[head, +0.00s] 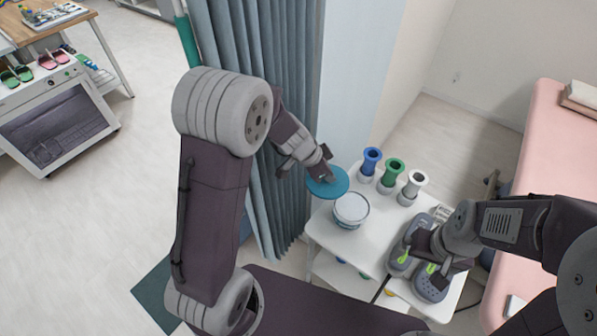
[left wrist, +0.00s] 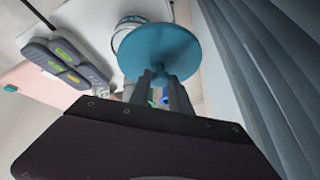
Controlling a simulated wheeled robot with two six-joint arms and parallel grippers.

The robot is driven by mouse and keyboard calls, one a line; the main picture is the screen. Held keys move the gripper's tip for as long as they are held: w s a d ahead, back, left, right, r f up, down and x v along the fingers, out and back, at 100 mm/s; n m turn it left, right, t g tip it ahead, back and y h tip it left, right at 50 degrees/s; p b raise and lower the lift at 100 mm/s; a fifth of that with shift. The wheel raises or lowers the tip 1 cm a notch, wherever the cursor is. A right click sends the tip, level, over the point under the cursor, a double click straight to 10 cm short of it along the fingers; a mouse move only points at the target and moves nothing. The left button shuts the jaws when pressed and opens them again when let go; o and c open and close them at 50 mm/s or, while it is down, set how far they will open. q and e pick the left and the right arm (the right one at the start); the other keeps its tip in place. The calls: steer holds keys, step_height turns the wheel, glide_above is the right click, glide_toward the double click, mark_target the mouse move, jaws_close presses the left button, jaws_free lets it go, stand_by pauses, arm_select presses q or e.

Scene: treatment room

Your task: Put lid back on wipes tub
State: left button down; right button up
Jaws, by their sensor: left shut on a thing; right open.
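The wipes tub (head: 350,210) is a white round tub standing near the left edge of the white cart top. The lid is a blue-teal disc (head: 328,183), held just behind and to the left of the tub, apart from its mouth as far as I can tell. My left gripper (head: 322,172) is shut on the lid. In the left wrist view the lid (left wrist: 160,50) sits at the fingertips (left wrist: 160,80) and covers part of the tub (left wrist: 127,27).
Blue (head: 371,160), green (head: 391,175) and white (head: 413,187) cylinders stand at the back of the cart (head: 345,245). A curtain (head: 265,60) hangs close to my left arm. A pink couch (head: 545,150) is at right.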

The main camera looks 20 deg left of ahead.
arm_select(q)
steer(key=d+f+m+g+h+b, duration=0.15)
steer(key=d+f+m, duration=0.25)
steer(key=d, duration=0.5)
steer(key=f+b, duration=0.1)
steer(key=f, duration=0.1)
steer(key=f+b, duration=0.1)
steer(key=b, duration=0.1)
steer(key=f+b, duration=0.1)
steer(key=f, duration=0.1)
steer(key=shift+w+f+b, duration=0.3)
steer(key=shift+w+b, duration=0.05)
steer(key=shift+f+b, duration=0.3)
steer(key=shift+b, duration=0.2)
steer(key=shift+r, duration=0.1)
steer(key=shift+b, duration=0.5)
